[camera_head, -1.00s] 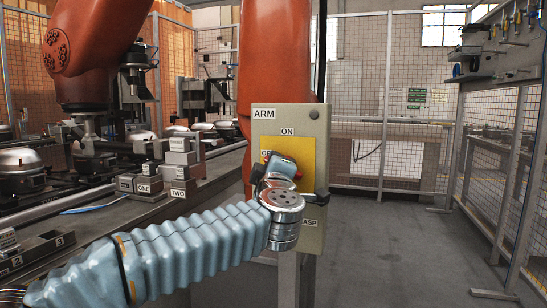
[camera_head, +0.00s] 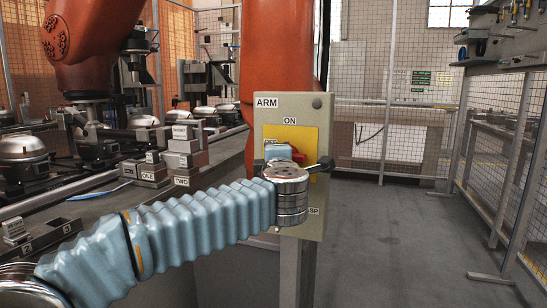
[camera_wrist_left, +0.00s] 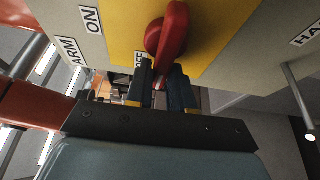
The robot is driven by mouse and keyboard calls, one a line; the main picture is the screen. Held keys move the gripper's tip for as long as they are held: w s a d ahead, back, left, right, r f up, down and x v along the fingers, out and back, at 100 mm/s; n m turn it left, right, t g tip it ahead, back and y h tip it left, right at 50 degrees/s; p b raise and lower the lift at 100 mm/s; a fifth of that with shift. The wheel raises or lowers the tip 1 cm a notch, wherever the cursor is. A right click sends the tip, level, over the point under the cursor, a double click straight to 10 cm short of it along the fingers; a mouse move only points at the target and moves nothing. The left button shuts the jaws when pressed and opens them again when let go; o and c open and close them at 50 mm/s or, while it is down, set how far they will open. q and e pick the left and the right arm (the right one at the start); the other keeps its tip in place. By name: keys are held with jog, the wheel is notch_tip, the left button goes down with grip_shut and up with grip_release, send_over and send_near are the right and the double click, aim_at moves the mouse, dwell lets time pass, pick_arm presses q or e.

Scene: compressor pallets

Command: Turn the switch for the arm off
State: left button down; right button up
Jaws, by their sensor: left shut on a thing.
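The grey switch box (camera_head: 266,119) labelled ARM stands upright in front of the orange robot arm, with a yellow plate (camera_head: 307,134) on its face. My left gripper (camera_head: 280,153) is at the plate and covers most of the red switch (camera_head: 301,156). In the left wrist view, the red switch (camera_wrist_left: 172,30) has its handle reaching down between the fingers of my left gripper (camera_wrist_left: 160,75), which is shut on it. The ON label shows on the box, and the OFF label is partly hidden behind a finger. My right gripper is not in view.
A workbench with metal fixtures and blocks (camera_head: 182,160) lies at the left. A HASP label (camera_wrist_left: 305,33) and a grey rod (camera_wrist_left: 297,95) are on the box near the gripper. A tool rack (camera_head: 500,40) stands at the right; the floor between is clear.

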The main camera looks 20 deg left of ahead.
pick_arm(q)
jog(key=shift+d+f, duration=0.2)
jog(key=shift+d, duration=0.25)
jog(key=c, duration=1.1)
grip_release()
jog(key=shift+w, duration=0.1)
jog(key=shift+a+r, duration=0.15)
jog(key=shift+a, duration=0.05)
jog(key=b+v, duration=0.1)
jog(key=v, duration=1.3)
jog(key=shift+b, duration=0.3)
